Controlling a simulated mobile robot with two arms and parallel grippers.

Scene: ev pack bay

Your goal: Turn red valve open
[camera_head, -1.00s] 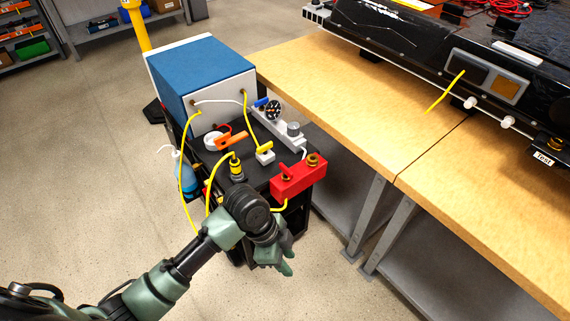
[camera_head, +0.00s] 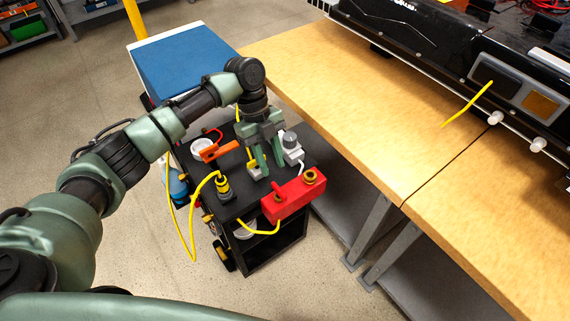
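A red block (camera_head: 293,200) with a short red lever and a brass ring on top sits at the front right corner of the black cart top. It is the only red valve-like body I see, and I cannot tell its open or shut position. My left gripper (camera_head: 268,162) points down over the cart, just behind the red block and apart from it. Its two green fingers are spread, with nothing visible held between them. The gripper partly hides a white fitting with a yellow handle (camera_head: 250,156). My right gripper is out of view.
An orange lever (camera_head: 219,149) and a yellow-black connector (camera_head: 223,187) with a looping yellow cable stand left of the gripper. A grey-knobbed white fitting (camera_head: 291,146) is close on its right. The blue-topped box (camera_head: 185,58) stands behind; the wooden bench (camera_head: 330,110) borders the right.

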